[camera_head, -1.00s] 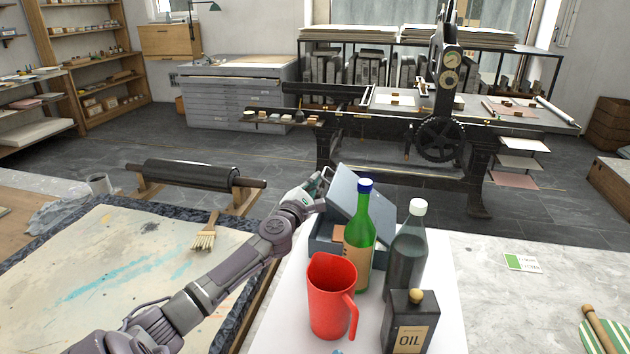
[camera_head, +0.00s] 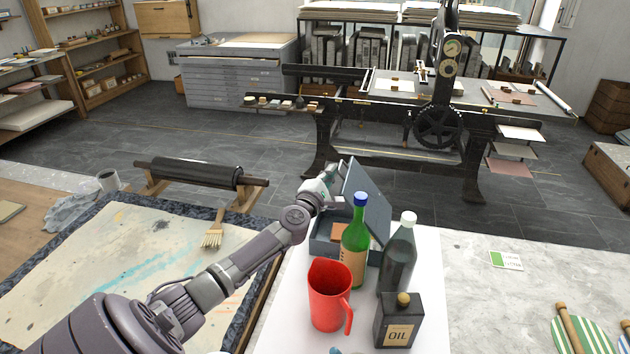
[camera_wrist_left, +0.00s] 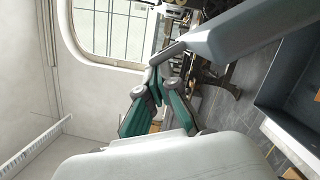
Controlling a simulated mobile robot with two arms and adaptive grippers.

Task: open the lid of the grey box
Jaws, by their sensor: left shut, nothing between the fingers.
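The grey box (camera_head: 322,246) stands on the white table behind the bottles. Its lid (camera_head: 368,198) is raised and steeply tilted, with part of the interior showing and a brown item (camera_head: 341,231) inside. My left gripper (camera_head: 332,171) is at the lid's upper left edge, shut and empty. In the left wrist view, the closed fingers (camera_wrist_left: 152,82) are close to the end of the grey lid (camera_wrist_left: 240,32); I cannot tell whether they touch. The box (camera_wrist_left: 290,95) shows at the right there. The green bottle hides part of the box front.
A green bottle (camera_head: 355,245), a dark bottle (camera_head: 398,258), a red jug (camera_head: 328,295) and an oil can (camera_head: 398,322) stand in front of the box. A brush (camera_head: 213,234) lies on the stained board to the left.

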